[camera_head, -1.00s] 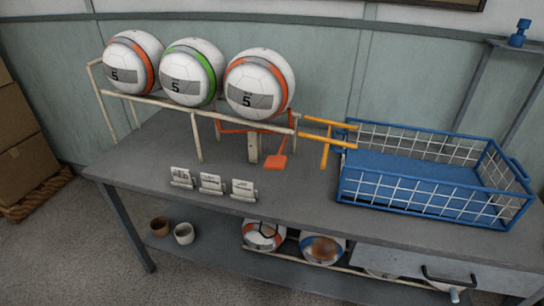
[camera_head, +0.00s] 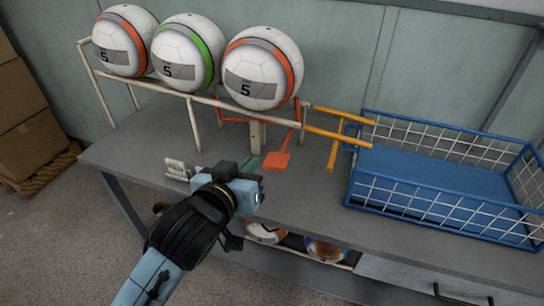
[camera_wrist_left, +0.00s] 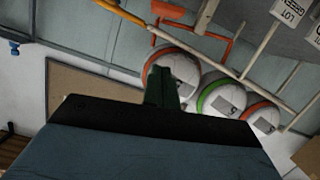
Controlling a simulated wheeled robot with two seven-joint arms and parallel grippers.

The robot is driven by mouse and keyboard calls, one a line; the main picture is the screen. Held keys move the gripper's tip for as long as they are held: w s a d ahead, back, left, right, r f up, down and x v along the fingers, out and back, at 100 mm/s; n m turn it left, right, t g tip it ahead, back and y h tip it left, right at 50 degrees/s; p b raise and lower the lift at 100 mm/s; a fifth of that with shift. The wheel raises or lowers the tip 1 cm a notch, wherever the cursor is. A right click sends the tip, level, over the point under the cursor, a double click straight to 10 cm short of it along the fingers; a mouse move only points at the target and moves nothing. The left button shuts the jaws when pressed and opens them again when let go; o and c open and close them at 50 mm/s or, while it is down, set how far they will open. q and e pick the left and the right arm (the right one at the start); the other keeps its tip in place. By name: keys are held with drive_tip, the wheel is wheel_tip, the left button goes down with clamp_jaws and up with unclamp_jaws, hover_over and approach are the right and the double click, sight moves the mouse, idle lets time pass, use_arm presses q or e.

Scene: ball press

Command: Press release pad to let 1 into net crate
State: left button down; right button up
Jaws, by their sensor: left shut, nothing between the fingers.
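Three white balls sit in a row on the sloped cream rack: one with an orange band (camera_head: 125,40), one with a green band (camera_head: 180,55) and one with an orange band (camera_head: 262,68) nearest the crate. The orange release pad (camera_head: 276,161) sticks out low in front of the rack; it also shows at the top of the left wrist view (camera_wrist_left: 168,10). The blue net crate (camera_head: 445,182) on the right is empty. My left gripper (camera_head: 250,164) is shut and empty, just left of the pad with a small gap in the picture. My right gripper is not in view.
Yellow-orange rails (camera_head: 338,132) lead from the rack's low end to the crate. A label card (camera_head: 176,169) stands left of my gripper, which hides other cards. More balls (camera_head: 326,250) lie on the lower shelf. The tabletop between pad and crate is clear.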

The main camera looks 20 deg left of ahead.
sight(271, 166)
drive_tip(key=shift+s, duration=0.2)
